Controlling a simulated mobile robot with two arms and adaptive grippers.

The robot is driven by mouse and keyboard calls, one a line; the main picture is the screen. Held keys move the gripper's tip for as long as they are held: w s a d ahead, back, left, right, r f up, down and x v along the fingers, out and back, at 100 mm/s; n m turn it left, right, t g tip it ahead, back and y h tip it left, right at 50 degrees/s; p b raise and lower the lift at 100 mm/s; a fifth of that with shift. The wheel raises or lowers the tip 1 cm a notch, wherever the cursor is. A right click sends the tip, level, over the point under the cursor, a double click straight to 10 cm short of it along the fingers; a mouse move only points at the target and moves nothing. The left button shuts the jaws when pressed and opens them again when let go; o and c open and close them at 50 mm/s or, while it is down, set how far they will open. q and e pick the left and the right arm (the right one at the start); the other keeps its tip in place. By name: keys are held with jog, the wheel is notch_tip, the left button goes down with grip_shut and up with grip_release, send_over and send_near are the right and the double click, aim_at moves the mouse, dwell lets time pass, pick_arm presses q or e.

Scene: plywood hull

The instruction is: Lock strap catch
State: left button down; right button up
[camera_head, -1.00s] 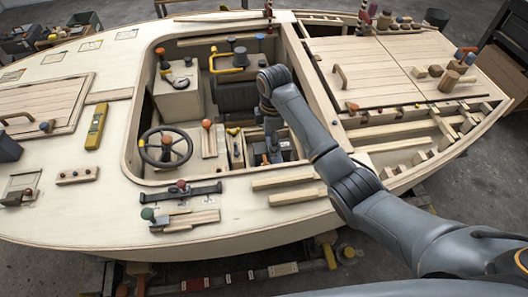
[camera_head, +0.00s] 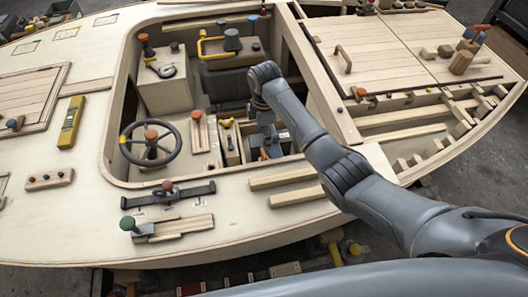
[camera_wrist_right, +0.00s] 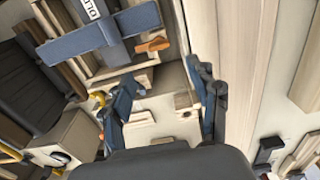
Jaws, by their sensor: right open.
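In the right wrist view a blue-grey band (camera_wrist_right: 80,42) crosses a wooden part, with a blue-grey piece bearing a white label (camera_wrist_right: 93,9) over it. A small orange lever-like piece (camera_wrist_right: 153,46) sticks out beside the band's end; this looks like the strap catch, but I cannot tell its state. My right gripper (camera_wrist_right: 160,78) is open and empty, its fingers spread below the orange piece and apart from it. In the head view my right gripper (camera_head: 266,142) reaches down into the cockpit, partly hidden by its arm. My left gripper is not in view.
The cockpit's wooden rim (camera_head: 318,75) lies close to my right arm. A steering wheel (camera_head: 151,144) and a yellow-handled seat unit (camera_head: 232,50) stand inside the cockpit. Loose wooden strips (camera_head: 285,178) lie nearby.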

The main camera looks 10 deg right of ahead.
aim_at(264, 154)
notch_tip(264, 154, down, 10)
jog(key=shift+w+f+b, duration=0.1)
jog(key=shift+f+b, duration=0.1)
jog(key=shift+b, duration=0.5)
jog(key=c, duration=1.2)
jog(key=shift+o, duration=0.2)
